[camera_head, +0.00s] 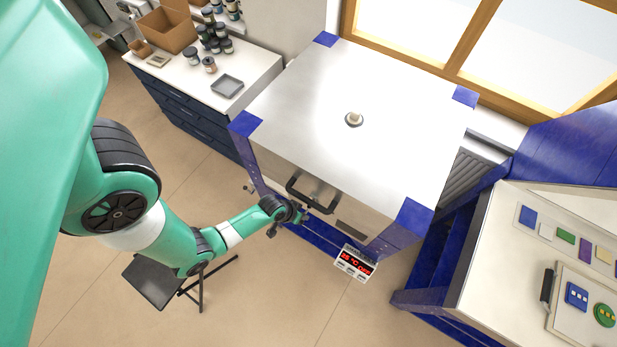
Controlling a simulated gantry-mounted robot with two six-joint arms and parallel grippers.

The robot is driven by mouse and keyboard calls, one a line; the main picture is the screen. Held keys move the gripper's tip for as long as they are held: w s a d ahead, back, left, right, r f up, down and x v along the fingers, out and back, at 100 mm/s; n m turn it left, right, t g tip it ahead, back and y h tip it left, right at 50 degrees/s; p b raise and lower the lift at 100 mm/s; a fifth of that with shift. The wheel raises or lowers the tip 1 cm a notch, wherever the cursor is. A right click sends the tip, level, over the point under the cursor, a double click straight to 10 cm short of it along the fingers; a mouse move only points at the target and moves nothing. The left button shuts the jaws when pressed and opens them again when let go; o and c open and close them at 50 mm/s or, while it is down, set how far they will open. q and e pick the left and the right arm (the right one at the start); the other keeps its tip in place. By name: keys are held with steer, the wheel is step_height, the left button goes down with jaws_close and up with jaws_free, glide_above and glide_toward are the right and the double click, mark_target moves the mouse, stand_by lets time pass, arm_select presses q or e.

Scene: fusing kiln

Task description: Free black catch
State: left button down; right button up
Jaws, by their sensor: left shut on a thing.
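The kiln is a blue-cornered box with a pale metal lid (390,150). A black bar handle (312,196) is on its front face. My left gripper (303,216) is at the kiln's front, just below and left of the handle. It is shut on a small dark thing there, which I take to be the black catch; the jaws and wrist mostly hide it. My right gripper is not in view.
A red-lit controller (356,263) hangs at the kiln's front right. A workbench (500,255) with glass pieces stands right. A cabinet (262,70) with jars is behind left. A black stool (155,280) stands below my left arm.

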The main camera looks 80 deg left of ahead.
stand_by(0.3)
arm_select(q)
steer(key=c, duration=0.9)
jaws_free()
steer(key=shift+c, duration=0.2)
steer(key=p+v, duration=0.7)
steer(key=v, duration=0.4)
steer(key=shift+r, duration=0.35)
steer(key=shift+a, duration=0.15)
